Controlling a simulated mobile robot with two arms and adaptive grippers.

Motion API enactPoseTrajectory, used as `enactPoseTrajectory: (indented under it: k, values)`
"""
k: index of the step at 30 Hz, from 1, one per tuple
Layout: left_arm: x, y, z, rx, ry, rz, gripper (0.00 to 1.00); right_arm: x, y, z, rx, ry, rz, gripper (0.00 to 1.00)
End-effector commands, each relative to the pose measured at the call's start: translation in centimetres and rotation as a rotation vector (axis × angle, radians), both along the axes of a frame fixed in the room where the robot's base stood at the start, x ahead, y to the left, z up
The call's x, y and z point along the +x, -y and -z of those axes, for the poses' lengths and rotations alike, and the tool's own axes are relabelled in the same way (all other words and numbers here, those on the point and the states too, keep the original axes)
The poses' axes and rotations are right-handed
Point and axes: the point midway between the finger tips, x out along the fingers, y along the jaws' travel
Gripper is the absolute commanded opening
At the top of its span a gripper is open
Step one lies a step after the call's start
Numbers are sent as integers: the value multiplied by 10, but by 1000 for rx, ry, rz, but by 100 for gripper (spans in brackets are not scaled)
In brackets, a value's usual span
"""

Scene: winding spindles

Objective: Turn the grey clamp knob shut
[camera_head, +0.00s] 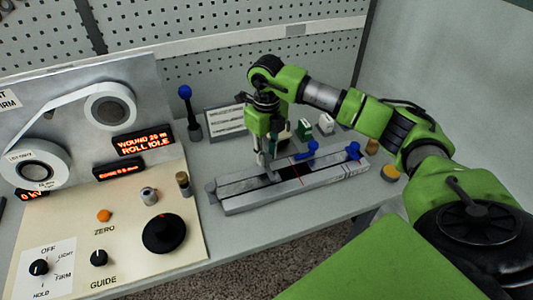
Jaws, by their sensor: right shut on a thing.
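My right gripper (267,173) reaches down from above onto the left half of a long grey clamp rail (240,206) on the bench. Its fingers are shut on a small grey part there, which I take for the grey clamp knob; the fingers hide most of it, so its turn angle cannot be read. The rail has dark slots, a thin red line across it and a scale on its right part. Two blue-handled levers, one at mid-rail (312,147) and one at the right end (353,150), stand beyond the fingers. My left gripper is not in view.
A winder panel at the left carries a white roll (38,165), lit displays (143,141), a large black knob (164,233) and small dials. A blue-topped post (185,92) and a framed card (224,122) stand behind the rail. Yellow-topped jar (390,173) sits right.

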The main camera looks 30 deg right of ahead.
Motion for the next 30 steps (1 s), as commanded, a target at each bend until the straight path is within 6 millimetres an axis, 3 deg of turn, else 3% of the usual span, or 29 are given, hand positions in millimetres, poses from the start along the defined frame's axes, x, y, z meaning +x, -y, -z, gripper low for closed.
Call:
enactPoseTrajectory:
  k: [10, 11, 12, 13, 24, 30]
  values:
    - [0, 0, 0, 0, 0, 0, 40, 1, 1, -2, 0, 5, 6, 2]
    - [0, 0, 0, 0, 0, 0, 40, 1, 1, -2, 0, 5, 6, 26]
    - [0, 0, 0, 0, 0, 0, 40, 1, 1, -2, 0, 5, 6, 36]
    - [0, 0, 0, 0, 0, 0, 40, 1, 1, -2, 0, 5, 6, 40]
    - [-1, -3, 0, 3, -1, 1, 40, 1, 0, -3, 0, 3, 3, 40]
    - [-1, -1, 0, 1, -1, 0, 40, 2, 1, -31, 0, 7, 3, 40]
